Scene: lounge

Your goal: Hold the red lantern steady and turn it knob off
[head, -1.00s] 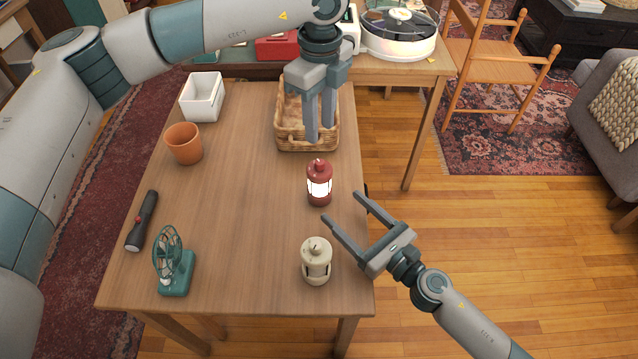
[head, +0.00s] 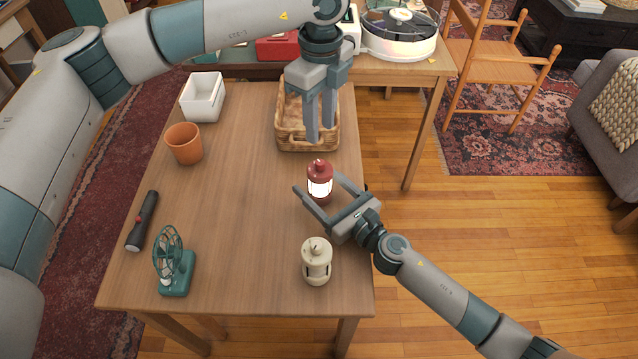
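The red lantern (head: 320,170) stands upright near the right edge of the wooden table, its window glowing white. My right gripper (head: 317,182) is open around the lower part of the lantern, one finger on its left and front side, the other on its right. A gap seems to show at the left finger; contact on the right is unclear. The lantern's base is partly hidden by the fingers. My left gripper (head: 320,138) points down, open and empty, above the front of the wicker basket and behind the lantern's top. The knob is too small to make out clearly.
A cream lantern (head: 316,262) stands close in front of my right gripper. The wicker basket (head: 290,137) is behind the red lantern. A terracotta pot (head: 184,144), white bin (head: 203,97), flashlight (head: 142,221) and green fan (head: 172,265) line the left side. The table's middle (head: 235,200) is clear.

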